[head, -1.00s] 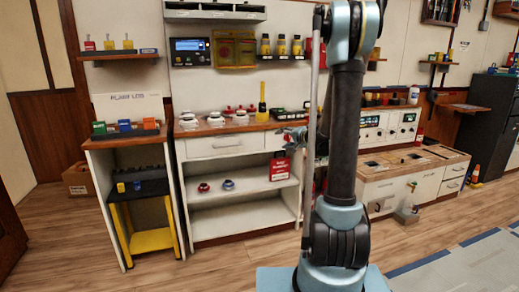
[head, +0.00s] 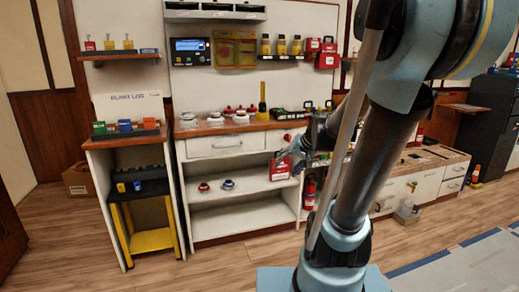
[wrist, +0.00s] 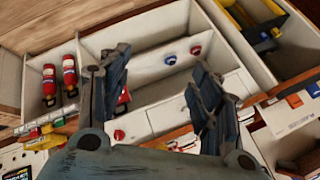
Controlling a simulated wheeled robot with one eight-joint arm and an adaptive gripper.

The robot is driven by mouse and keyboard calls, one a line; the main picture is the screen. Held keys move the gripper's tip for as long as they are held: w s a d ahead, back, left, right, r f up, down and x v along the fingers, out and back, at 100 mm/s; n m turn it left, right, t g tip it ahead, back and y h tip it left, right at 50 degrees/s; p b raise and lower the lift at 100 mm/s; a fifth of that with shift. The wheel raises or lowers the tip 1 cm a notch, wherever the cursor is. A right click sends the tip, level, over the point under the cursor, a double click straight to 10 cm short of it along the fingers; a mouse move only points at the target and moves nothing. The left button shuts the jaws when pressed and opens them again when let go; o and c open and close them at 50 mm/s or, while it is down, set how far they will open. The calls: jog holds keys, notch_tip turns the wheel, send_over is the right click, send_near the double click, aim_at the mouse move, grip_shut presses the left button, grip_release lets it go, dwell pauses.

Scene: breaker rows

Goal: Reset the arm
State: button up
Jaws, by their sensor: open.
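My gripper (head: 300,148) is in front of the white workbench, near a red tag (head: 279,165) at the bench's right end; I cannot tell whether they touch. In the wrist view my gripper (wrist: 159,63) has its two blue-grey fingers spread apart, with nothing held between them. My blue and dark grey arm leans to the right in the head view, its elbow high at the upper right. It hides part of the wall and benches behind it.
The workbench (head: 216,145) carries red and white round parts on top, with two more on its shelf (head: 245,185). A yellow-framed stand (head: 155,242) is at the left. A fire extinguisher (head: 309,192) stands beside the bench. Open wood floor (head: 215,272) lies in front.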

jog(key=s+d+f+n+g+h, duration=0.1)
jog(key=s+d+f+h, duration=0.1)
jog(key=s, duration=0.8)
jog(key=s+d+f+n+g+h, duration=0.1)
jog(key=s+d+f, duration=0.4)
jog(key=s, duration=0.6)
jog(key=shift+d+f+g+h, duration=0.2)
jog(key=shift+d+g+h, duration=0.25)
jog(key=shift+g+h, duration=0.4)
jog(key=shift+w+f, duration=0.2)
jog(key=shift+w, duration=0.3)
